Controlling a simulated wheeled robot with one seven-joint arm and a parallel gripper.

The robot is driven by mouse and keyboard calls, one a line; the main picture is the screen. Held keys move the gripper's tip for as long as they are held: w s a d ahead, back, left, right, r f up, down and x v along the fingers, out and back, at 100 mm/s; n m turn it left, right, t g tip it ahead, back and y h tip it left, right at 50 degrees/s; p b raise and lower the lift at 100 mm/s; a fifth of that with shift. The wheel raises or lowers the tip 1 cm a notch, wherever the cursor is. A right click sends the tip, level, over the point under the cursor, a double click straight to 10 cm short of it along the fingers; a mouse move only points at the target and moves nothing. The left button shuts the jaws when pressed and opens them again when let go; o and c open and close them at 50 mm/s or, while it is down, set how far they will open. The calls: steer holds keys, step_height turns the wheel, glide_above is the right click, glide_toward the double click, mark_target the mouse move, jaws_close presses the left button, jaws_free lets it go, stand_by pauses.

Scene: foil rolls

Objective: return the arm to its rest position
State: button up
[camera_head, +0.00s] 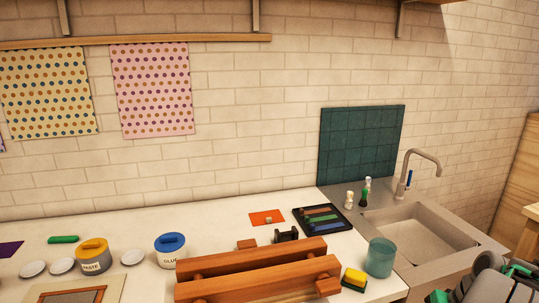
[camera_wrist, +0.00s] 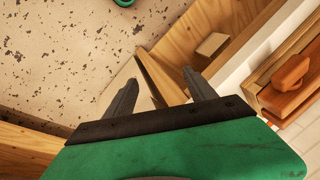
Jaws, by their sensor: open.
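My gripper (camera_wrist: 160,76) shows in the wrist view with its two dark fingers apart and nothing between them. It points down past wooden furniture toward a speckled floor (camera_wrist: 70,50). In the head view, grey and green parts of my arm show at the bottom right corner, in front of the sink (camera_head: 420,235). The fingertips cannot be made out there.
The white counter (camera_head: 215,225) holds a wooden rack (camera_head: 260,270), a blue-lidded jar (camera_head: 171,250), a yellow-lidded jar (camera_head: 93,256), a dark tray (camera_head: 322,219) and a teal cup (camera_head: 380,258). A tap (camera_head: 408,170) stands behind the sink. An open wooden compartment (camera_wrist: 195,45) shows in the wrist view.

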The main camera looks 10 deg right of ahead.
steer(key=s+a+f+m+g+h, duration=0.1)
steer(key=s+a+g+h, duration=0.15)
steer(key=a, duration=1.35)
steer(key=w+a+r+n+t, duration=0.1)
steer(key=w+a+r+n, duration=0.1)
steer(key=a, duration=0.6)
steer(key=w+a+r+n+t, duration=0.2)
steer(key=a+r+n, duration=0.2)
steer(key=a, duration=0.4)
steer(key=shift+w+a+r+n, duration=0.15)
steer(key=shift+w+n, duration=0.15)
steer(key=shift+n, duration=0.1)
